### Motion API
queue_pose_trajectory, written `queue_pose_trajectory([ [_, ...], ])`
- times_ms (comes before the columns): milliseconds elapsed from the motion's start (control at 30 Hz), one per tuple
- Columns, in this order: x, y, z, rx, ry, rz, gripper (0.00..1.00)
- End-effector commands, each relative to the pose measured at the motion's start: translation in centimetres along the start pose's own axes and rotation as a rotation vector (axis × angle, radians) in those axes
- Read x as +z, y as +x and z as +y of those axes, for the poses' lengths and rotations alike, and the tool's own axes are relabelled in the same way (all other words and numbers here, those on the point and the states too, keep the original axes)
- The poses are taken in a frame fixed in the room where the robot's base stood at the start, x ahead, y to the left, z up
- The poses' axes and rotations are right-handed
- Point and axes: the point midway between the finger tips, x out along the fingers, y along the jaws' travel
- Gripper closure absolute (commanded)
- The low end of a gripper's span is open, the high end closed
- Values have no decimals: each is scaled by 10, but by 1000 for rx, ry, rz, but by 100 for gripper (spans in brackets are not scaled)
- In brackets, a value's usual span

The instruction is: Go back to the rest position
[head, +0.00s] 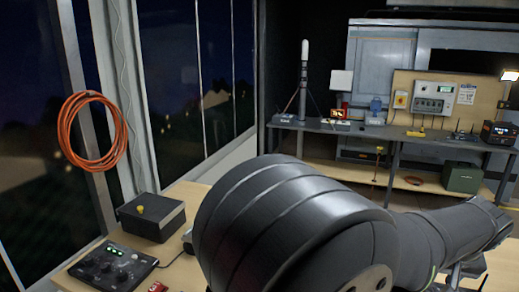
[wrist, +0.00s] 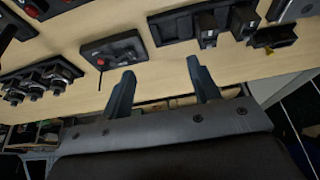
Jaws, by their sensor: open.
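My gripper (wrist: 160,92) shows in the wrist view with its two dark fingers spread apart and nothing between them. It is open and empty, over the front edge of a light wooden table (wrist: 60,45). In the head view my dark arm fills the lower middle and hides much of the near table (head: 80,280). The fingertips cannot be made out clearly in the head view.
On the near table are a black box (head: 152,222) with a yellow knob and a control panel (head: 105,268) with green lights. The wrist view shows a black plate with a red part (wrist: 115,50), black clamps (wrist: 40,80) and black connectors (wrist: 205,25). A far bench (head: 340,128) holds equipment.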

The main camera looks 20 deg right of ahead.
Motion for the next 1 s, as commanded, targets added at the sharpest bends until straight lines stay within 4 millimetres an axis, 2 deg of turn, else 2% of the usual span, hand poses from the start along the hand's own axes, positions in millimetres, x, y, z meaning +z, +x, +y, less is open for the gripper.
queue_pose_trajectory([
  [33,-11,3,-1,-1,-5,0,44],
  [300,-63,15,-5,1,-2,3,44],
  [500,-93,23,-11,3,2,5,44],
  [700,-107,27,-15,4,5,7,44],
  [1000,-110,28,-15,5,6,7,44],
])
